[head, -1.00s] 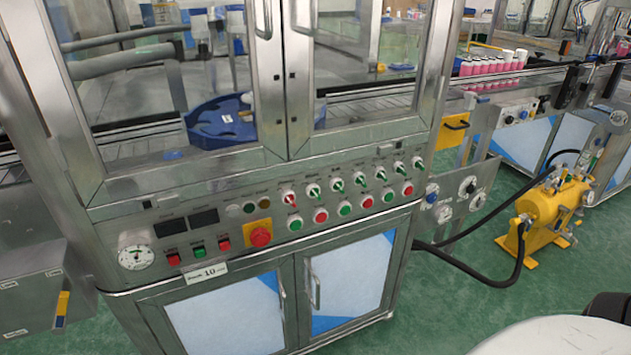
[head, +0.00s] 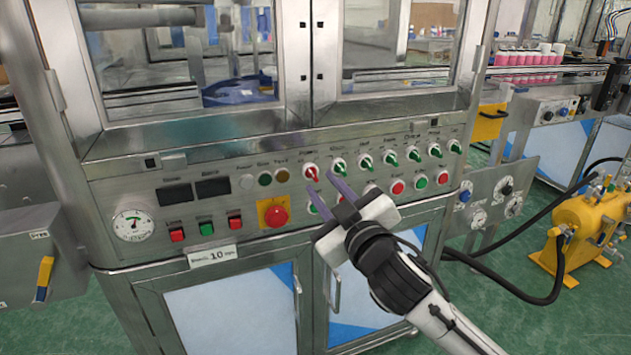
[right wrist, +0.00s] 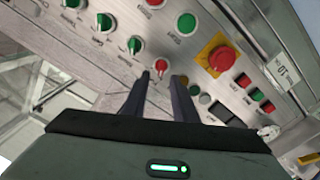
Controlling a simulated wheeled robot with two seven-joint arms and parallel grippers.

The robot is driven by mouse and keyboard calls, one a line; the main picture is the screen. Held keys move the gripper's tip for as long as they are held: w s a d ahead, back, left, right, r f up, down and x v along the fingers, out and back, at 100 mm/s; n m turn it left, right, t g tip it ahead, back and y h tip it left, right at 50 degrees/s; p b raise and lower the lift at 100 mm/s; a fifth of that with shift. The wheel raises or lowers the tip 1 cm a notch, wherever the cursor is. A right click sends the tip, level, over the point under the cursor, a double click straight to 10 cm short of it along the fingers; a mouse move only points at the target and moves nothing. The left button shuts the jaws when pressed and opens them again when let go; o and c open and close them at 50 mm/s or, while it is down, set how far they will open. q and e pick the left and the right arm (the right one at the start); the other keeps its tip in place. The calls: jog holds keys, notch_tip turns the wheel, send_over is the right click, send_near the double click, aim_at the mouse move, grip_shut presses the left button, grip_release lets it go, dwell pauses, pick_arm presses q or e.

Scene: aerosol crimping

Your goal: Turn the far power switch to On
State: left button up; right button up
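A row of rotary switches runs along the top of the machine's control panel (head: 240,232). The leftmost has a red handle (head: 311,172); the others, such as a green-handled switch (head: 338,164), are green. Their labels are too small to read, so I cannot tell which is the power switch. My right gripper (head: 322,183) is open and empty, its fingers pointing at the panel close to the red-handled switch. In the right wrist view, this switch (right wrist: 162,66) shows just beyond and between the fingertips (right wrist: 162,76); contact cannot be told. My left gripper is out of view.
A red emergency button on a yellow plate (head: 275,214) sits left of my right gripper. Red and green push buttons lie below the switches, partly hidden by the gripper. A yellow pump (head: 582,235) with black hoses stands on the floor at right.

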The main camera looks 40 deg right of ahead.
aim_at(314, 176)
jog(key=x, duration=0.5)
grip_shut()
